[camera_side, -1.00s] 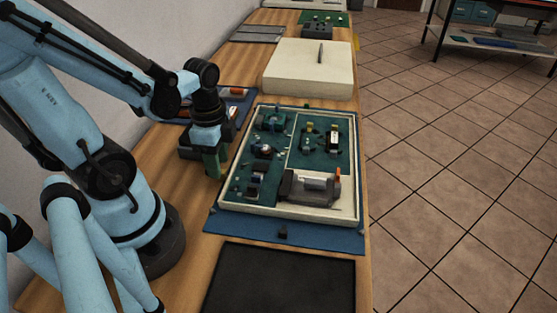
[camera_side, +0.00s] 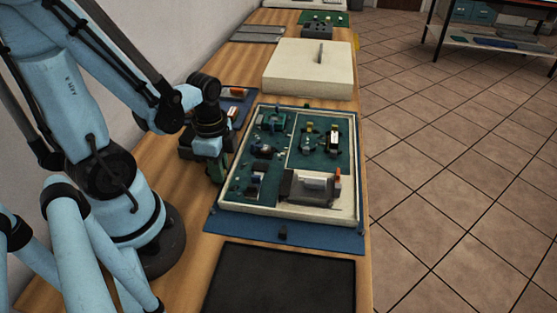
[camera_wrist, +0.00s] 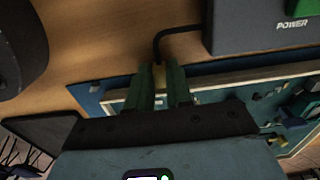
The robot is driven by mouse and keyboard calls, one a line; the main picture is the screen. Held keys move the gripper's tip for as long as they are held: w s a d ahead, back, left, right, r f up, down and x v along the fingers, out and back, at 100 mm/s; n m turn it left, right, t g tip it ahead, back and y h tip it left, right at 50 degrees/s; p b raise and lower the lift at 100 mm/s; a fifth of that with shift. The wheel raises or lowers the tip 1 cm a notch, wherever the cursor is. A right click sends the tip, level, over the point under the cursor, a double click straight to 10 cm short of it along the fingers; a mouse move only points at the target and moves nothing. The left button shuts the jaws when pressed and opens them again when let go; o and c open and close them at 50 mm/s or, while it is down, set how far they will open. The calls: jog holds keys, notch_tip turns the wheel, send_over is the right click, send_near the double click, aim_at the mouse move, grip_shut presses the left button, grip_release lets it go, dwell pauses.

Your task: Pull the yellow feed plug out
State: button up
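In the wrist view, the two green fingers of my gripper (camera_wrist: 160,82) stand a short gap apart. A small yellowish piece, seemingly the yellow feed plug (camera_wrist: 159,74), shows in that gap at the end of a black cable (camera_wrist: 158,45). I cannot tell whether the fingers press on it. In the side view, my gripper (camera_side: 216,172) points down at the left edge of the framed board (camera_side: 290,213), low over the wooden table. The plug is hidden there.
A grey box marked POWER (camera_wrist: 265,25) feeds the cable in the wrist view. The board holds several components and lies on a blue mat (camera_side: 335,238). A black pad (camera_side: 280,280) lies in front. A cream box (camera_side: 308,68) stands behind.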

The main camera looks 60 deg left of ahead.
grip_shut()
jog(key=shift+s, duration=0.1)
jog(key=shift+s+a, duration=0.6)
jog(key=shift+a, duration=0.05)
jog(key=shift+o, duration=2.3)
grip_release()
jog(key=shift+r, duration=0.15)
jog(key=shift+r, duration=5.9)
